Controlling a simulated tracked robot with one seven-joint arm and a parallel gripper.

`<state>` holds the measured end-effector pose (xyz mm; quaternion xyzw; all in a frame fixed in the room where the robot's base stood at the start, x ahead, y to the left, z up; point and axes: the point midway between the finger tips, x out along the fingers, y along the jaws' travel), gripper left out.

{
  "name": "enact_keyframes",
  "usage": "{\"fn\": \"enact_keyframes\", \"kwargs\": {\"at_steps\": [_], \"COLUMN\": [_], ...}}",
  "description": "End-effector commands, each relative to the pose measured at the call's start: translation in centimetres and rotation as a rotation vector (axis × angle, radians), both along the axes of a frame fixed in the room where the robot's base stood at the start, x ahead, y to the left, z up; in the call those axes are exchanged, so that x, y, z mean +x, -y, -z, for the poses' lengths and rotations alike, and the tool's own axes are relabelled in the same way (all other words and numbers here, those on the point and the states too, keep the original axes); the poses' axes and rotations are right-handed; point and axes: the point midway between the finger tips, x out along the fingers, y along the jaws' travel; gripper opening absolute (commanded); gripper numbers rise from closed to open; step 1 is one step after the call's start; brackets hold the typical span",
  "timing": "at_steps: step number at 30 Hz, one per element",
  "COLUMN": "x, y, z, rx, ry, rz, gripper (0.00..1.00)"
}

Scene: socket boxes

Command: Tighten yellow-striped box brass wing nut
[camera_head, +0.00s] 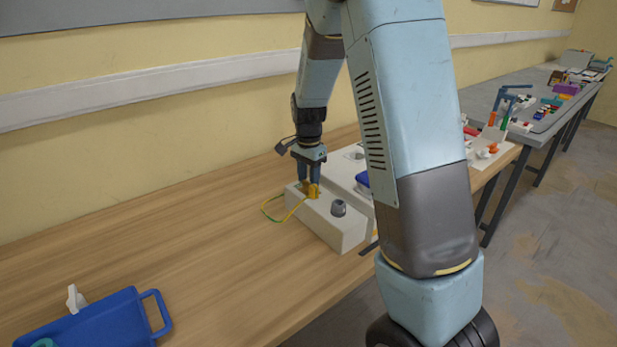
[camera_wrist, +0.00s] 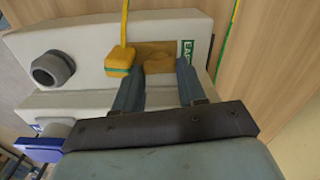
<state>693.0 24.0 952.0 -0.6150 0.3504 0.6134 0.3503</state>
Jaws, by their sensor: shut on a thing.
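A cream socket box (camera_head: 331,228) stands on the wooden bench with a grey round fitting (camera_head: 339,208) on its top. In the wrist view the box (camera_wrist: 110,35) carries a brass-coloured piece (camera_wrist: 160,57), the wing nut as far as I can tell, beside a green label (camera_wrist: 187,50). Its exact shape is partly hidden. A yellow block with a green stripe (camera_wrist: 120,62) sits just left of it, on a yellow cable. My gripper (camera_head: 309,187) points down onto the box. In the wrist view my gripper (camera_wrist: 160,72) has a finger on each side of the brass piece, shut on it.
A second pale box (camera_head: 345,165) with a blue part (camera_head: 362,180) stands close behind. A yellow-green cable (camera_head: 270,212) loops onto the bench at left. A blue tray (camera_head: 105,322) lies at the front left. The bench between is clear.

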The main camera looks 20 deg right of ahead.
Motion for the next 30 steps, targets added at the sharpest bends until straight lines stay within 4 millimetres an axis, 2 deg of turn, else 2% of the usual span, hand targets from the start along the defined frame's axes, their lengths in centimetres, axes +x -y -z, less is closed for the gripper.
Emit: {"fn": "enact_keyframes", "kwargs": {"at_steps": [1, 10, 26, 27, 30], "x": [-0.36, -0.41, -0.45, -0.45, -0.46], "y": [-0.75, -0.89, -0.95, -0.95, -0.95], "z": [0.21, 0.25, 0.29, 0.29, 0.3], "rx": [0.006, 0.008, 0.007, 0.007, 0.007], "ry": [-0.011, -0.012, -0.014, -0.013, -0.014], "rz": [0.022, 0.13, 0.152, 0.152, 0.151], "gripper": [0.1, 0.1, 0.1, 0.42, 0.52]}}
